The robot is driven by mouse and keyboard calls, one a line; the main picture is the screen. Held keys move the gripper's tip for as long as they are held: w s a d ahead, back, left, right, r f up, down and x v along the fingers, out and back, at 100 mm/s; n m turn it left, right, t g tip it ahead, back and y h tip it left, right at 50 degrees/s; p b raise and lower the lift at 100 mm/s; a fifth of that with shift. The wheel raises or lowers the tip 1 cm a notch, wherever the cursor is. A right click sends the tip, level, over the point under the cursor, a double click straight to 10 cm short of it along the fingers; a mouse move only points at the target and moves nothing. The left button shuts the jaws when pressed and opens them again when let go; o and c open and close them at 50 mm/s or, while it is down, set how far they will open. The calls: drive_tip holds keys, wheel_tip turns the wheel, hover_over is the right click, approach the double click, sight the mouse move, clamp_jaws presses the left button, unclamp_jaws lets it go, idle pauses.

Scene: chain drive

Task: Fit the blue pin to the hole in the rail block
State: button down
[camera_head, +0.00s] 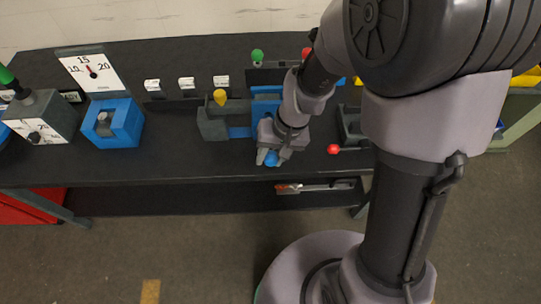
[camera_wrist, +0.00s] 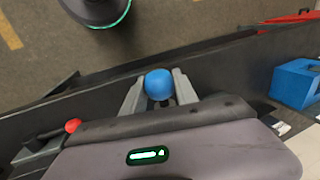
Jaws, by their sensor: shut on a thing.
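My gripper (camera_head: 272,157) is shut on the blue pin, whose round blue head (camera_head: 271,159) shows between the fingertips near the front edge of the bench. In the wrist view the blue head (camera_wrist: 158,83) sits between the two grey fingers; the pin's shank is mostly hidden. Just behind and left of my gripper stands a dark grey block (camera_head: 212,125) with a yellow knob (camera_head: 220,97), joined to blue parts (camera_head: 240,132). It may be the rail block, but I cannot tell. My arm hides part of this fixture, and no hole is visible.
A red-knobbed lever (camera_head: 334,149) lies on the bench right of my gripper. A blue block (camera_head: 113,124) and a dial gauge (camera_head: 92,72) stand at the left. A green knob (camera_head: 257,55) rises behind. The bench's front strip (camera_head: 180,165) is clear.

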drive_tip(key=shift+w, duration=1.7)
drive_tip(key=shift+w+d+p, duration=0.2)
drive_tip(key=shift+w+p, duration=0.7)
drive_tip(key=shift+w, duration=2.45)
drive_tip(key=c, duration=0.9)
unclamp_jaws()
drive_tip(key=p+v, duration=0.5)
drive_tip(key=v, duration=1.2)
drive_tip(key=shift+w+r, duration=0.1)
drive_tip(key=shift+r, duration=0.1)
drive_tip(key=shift+d, duration=0.1)
